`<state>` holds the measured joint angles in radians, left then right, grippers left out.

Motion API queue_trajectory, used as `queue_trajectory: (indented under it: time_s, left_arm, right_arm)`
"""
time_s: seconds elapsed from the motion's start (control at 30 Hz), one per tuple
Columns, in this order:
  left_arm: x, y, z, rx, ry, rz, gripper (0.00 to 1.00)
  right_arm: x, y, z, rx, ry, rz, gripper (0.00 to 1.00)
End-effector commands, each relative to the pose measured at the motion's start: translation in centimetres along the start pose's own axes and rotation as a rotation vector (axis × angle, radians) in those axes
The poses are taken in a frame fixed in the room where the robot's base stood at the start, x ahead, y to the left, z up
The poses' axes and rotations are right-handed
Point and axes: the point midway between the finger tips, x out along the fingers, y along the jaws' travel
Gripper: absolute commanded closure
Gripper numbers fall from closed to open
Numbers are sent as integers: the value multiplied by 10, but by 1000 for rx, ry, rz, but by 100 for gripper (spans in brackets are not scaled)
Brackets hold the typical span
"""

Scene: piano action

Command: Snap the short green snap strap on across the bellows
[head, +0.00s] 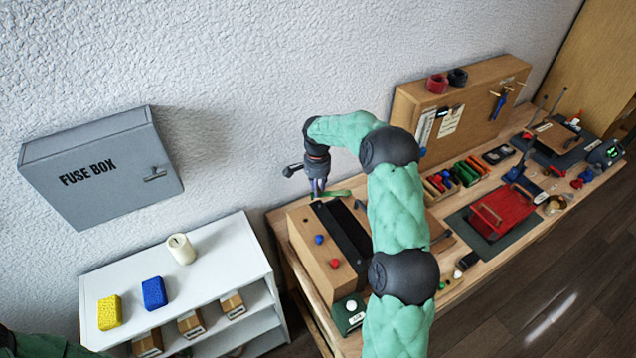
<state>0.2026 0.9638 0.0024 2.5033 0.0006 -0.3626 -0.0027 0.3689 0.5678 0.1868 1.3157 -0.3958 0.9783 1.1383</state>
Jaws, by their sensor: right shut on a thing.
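The short green snap strap (338,193) is a thin green strip at the far end of the bellows. My right gripper (317,190) points down there and is shut on the strap. The black bellows (342,236) runs between wooden blocks on the bench. The strap lies at or just above its far edge; I cannot tell whether it touches. My right forearm hides the right part of the bellows unit. Only a bit of my left arm shows in the bottom left corner; its gripper is out of view.
A blue knob (319,239) and a red knob (334,263) sit on the left wooden block. A dark green box (349,312) stands at the near end. A red case (502,211) and small tools fill the bench to the right. A white shelf (215,262) stands left.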

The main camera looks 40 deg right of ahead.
Motion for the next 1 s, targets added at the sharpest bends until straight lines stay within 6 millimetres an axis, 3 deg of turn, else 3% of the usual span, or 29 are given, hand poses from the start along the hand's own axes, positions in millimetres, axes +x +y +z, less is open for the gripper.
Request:
queue_trajectory:
  time_s: [0.5,1.0]
  left_arm:
    - [8,-3,0,0,0,0,53]
    - [8,-3,0,0,0,0,53]
  right_arm:
    - [0,29,20,-349,0,0,100]
    - [0,35,23,-421,-1,1,100]
